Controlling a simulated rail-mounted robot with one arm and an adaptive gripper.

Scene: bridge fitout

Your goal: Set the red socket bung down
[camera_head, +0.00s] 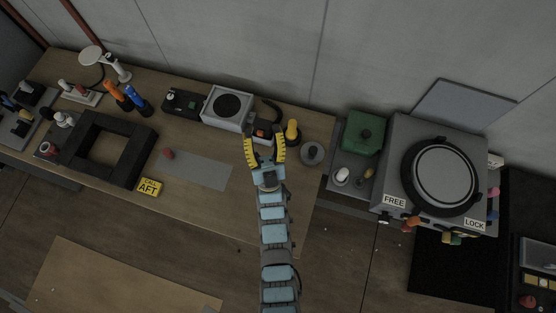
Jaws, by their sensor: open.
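My gripper (264,142), with yellow ridged fingers, is open over the bench to the right of the grey plate. Nothing is clearly held.
A white box with a round black top (228,108), a yellow knobbed piece (292,131) and a grey disc (313,153) stand near my gripper. The front bench area is clear.

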